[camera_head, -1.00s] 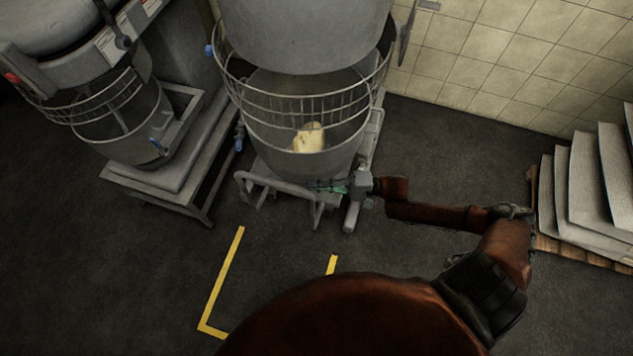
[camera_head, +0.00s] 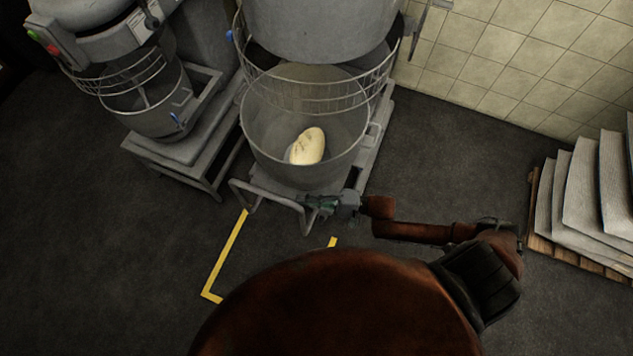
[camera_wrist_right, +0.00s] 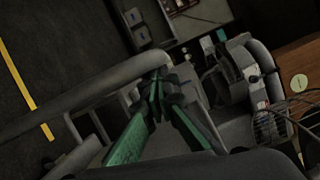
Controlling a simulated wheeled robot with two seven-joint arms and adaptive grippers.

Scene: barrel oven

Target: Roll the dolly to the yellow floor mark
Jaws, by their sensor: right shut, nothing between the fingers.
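The dolly (camera_head: 268,188) is a low grey frame with a tubular push handle, carrying a round metal bowl (camera_head: 265,140) with pale dough (camera_head: 308,146) in it. The yellow floor mark (camera_head: 226,256) is an L-shaped line with a second strip, partly hidden behind my body. The dolly's near handle end is at the mark's far end. My right gripper (camera_head: 312,201) is at the right side of the handle, its fingers shut with nothing between them. In the right wrist view, its green fingers (camera_wrist_right: 158,80) meet beside the grey handle tube (camera_wrist_right: 95,92). My left gripper is out of view.
A large mixer with a wire guard (camera_head: 320,95) stands over the back of the bowl. Another mixer (camera_head: 150,105) on a stand is at left. Stacked grey sheets (camera_head: 590,185) on a wooden pallet are at right, near a tiled wall (camera_head: 490,60). The dark floor at left is clear.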

